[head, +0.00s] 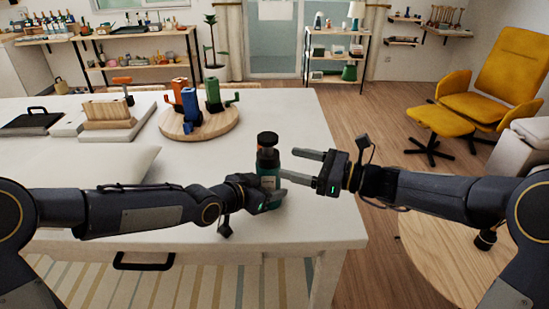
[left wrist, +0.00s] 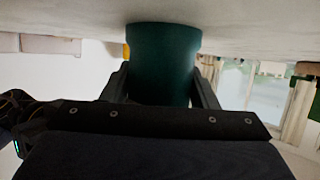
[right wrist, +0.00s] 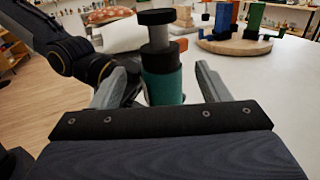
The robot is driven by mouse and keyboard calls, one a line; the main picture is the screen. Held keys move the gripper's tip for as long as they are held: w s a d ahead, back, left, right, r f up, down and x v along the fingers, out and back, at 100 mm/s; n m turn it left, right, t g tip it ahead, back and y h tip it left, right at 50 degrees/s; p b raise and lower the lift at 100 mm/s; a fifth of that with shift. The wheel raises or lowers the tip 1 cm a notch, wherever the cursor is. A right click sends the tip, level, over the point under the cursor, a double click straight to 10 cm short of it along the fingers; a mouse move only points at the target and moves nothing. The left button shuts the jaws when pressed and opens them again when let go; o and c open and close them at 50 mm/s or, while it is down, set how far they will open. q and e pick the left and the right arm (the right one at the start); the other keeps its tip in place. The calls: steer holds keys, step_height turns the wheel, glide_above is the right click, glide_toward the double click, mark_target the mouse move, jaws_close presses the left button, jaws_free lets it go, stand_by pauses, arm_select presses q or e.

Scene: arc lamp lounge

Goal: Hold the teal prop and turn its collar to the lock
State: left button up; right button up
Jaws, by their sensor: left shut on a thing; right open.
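The teal prop (head: 268,182) stands upright on the white table near its front right edge. It has a teal body, a dark collar (right wrist: 160,58) above it, a grey stem and a black cap (right wrist: 157,17) on top. My left gripper (head: 268,195) is shut on the teal body low down; its fingers flank the body in the left wrist view (left wrist: 163,75). My right gripper (head: 300,166) is open, to the right of the prop at about collar height. In the right wrist view its fingers (right wrist: 160,82) point toward the prop, with the collar and body between them in the picture.
A round wooden board (head: 200,124) with orange, blue and green upright objects stands farther back on the table (head: 290,110). A wooden block rack (head: 107,115) and a black case (head: 37,120) lie to the left. The table between prop and board is clear.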

mark_target(275, 161)
steer(key=x, duration=0.5)
steer(key=shift+w+a, duration=0.2)
steer(key=shift+a, duration=0.15)
steer(key=c, duration=1)
steer(key=shift+t, duration=0.3)
steer(key=shift+s+r+m+t+h, duration=0.15)
steer(key=shift+m+t+h, duration=0.65)
steer(key=shift+m+t, duration=0.25)
steer(key=shift+s+a+m+t+h, duration=0.1)
steer(key=shift+a+m+t+h, duration=0.05)
steer(key=shift+m+t+h, duration=0.85)
steer(key=shift+s+a+m+t+h, duration=0.1)
steer(key=shift+a+m+t+h, duration=0.05)
steer(key=shift+m+t+h, duration=0.85)
steer(key=shift+t, duration=0.35)
